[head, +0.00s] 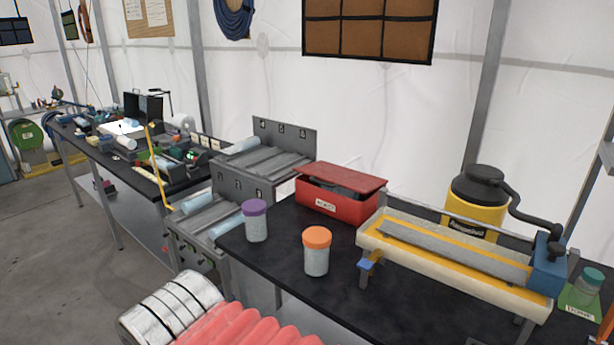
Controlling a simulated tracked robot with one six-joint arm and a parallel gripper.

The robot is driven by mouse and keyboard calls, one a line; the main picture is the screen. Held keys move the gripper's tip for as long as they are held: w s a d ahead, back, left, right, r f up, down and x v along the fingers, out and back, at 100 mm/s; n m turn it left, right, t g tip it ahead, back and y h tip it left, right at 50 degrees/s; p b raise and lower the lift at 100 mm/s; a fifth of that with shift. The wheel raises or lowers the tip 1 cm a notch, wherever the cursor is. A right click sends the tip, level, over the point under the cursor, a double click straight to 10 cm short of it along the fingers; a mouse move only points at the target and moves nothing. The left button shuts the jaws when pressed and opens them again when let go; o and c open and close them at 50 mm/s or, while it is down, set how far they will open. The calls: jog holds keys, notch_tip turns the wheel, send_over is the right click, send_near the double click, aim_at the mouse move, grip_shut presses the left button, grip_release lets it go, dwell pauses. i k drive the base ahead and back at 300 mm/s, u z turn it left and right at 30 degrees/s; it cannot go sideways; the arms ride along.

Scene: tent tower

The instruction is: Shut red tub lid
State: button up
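The red tub (327,205) stands toward the back of the black table, with a white label on its front. Its red lid (343,176) is over the tub but not fully closed: a gap shows between the lid and the front rim, with dark contents visible inside. I cannot tell how the lid is attached. My gripper is not in view.
A purple-lidded jar (256,222) and an orange-lidded jar (316,253) stand in front of the tub. A long cream and yellow device (450,258) lies right of it, with a yellow container (478,203) behind. Grey sloped racks (262,160) stand to the left.

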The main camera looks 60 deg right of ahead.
aim_at(358, 182)
jog(key=i, duration=1)
